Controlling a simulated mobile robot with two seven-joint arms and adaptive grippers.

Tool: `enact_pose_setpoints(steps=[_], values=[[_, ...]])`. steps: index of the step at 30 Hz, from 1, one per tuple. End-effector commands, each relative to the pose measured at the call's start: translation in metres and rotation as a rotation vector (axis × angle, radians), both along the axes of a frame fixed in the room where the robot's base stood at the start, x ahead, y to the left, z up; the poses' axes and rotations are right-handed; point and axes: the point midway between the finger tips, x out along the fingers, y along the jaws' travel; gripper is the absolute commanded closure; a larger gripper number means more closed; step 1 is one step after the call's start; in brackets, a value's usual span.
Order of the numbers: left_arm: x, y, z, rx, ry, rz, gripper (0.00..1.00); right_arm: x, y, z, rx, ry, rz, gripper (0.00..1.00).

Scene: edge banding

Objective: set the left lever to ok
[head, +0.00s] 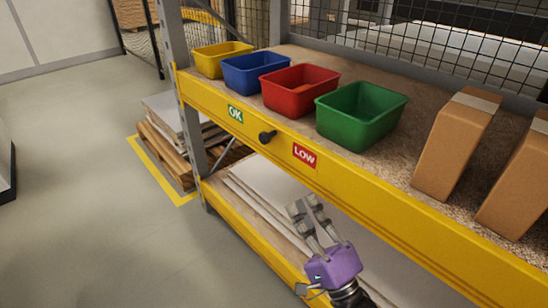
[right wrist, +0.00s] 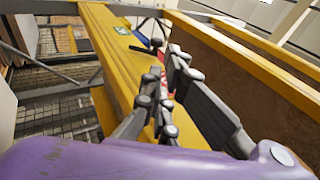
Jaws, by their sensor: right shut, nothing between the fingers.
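A black lever (head: 267,137) sticks out from the front of the yellow shelf beam (head: 382,195). It stands between a green OK label (head: 235,114) on its left and a red LOW label (head: 304,155) on its right, touching neither. It is the only lever in view. My right gripper (head: 306,204) is shut and empty, in front of the shelf, lower than the lever and apart from it. In the right wrist view my fingers (right wrist: 165,75) point along the beam and partly cover the label area; the green label (right wrist: 122,31) shows beyond them. My left gripper is not in view.
Yellow (head: 222,60), blue (head: 256,73), red (head: 300,90) and green (head: 360,115) bins stand on the shelf above the beam. Cardboard boxes (head: 456,145) stand at the right. White boards (head: 265,200) lie on the lower shelf. A pallet (head: 166,153) stands at the left; the floor in front is clear.

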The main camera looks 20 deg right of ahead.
Motion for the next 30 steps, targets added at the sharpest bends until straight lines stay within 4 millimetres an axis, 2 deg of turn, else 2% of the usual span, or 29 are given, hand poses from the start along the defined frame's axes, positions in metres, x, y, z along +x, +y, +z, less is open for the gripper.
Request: enact_pose_setpoints(steps=[4,8,21,25,30], values=[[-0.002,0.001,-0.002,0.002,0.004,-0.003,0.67,0.005,0.001,0.004,-0.001,-0.001,-0.001,1.0],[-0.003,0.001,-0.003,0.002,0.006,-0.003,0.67,0.02,0.004,0.014,0.0,-0.004,-0.001,1.0],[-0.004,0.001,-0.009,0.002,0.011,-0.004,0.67,0.094,0.017,0.061,0.001,0.0,-0.001,1.0],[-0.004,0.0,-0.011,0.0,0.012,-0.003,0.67,0.108,0.019,0.069,-0.002,0.0,-0.001,1.0],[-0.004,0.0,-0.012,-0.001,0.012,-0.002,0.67,0.116,0.02,0.074,-0.002,0.002,-0.001,1.0]])
